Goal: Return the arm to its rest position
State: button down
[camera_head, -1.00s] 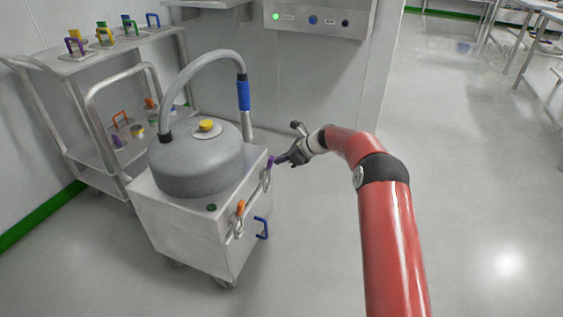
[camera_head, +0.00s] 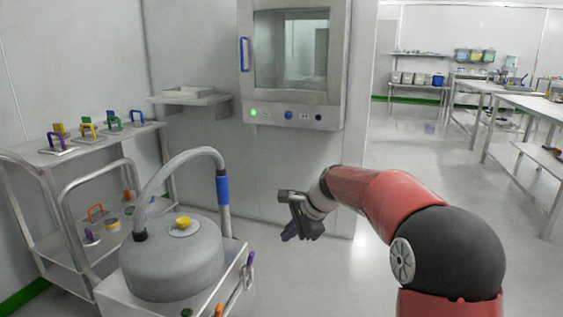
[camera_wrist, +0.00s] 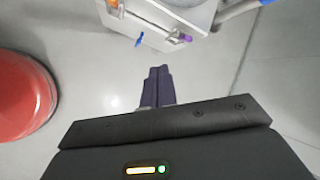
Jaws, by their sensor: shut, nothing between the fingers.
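My gripper (camera_head: 291,232) is at the end of my red arm, raised in front of me in the head view. It points down and to the left, to the right of a grey vessel cart and apart from it. In the wrist view its two dark fingers (camera_wrist: 158,86) lie together with nothing between them. The floor shows beyond the fingertips.
The cart carries a grey domed vessel (camera_head: 173,260) with a hose. A shelf trolley (camera_head: 35,160) with coloured-handled pieces stands at left. A cabinet (camera_head: 290,60) with a window is on the back wall. Steel tables (camera_head: 515,100) stand at right. Floor between is clear.

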jog(key=s+d+n+t+h, duration=0.1)
jog(key=s+d+n, duration=0.3)
jog(key=s, duration=0.7)
jog(key=s+d+n+h, duration=0.3)
jog(key=s+d+n, duration=0.2)
jog(key=s, duration=0.7)
jog(key=s+d+r+n+t+h, duration=0.1)
jog(key=s+d+n, duration=0.3)
jog(key=s, duration=0.7)
jog(key=shift+s+d+n+t+h, duration=0.3)
jog(key=shift+s+d+n+h, duration=0.1)
jog(key=shift+h, duration=0.1)
jog(key=shift+r, duration=0.1)
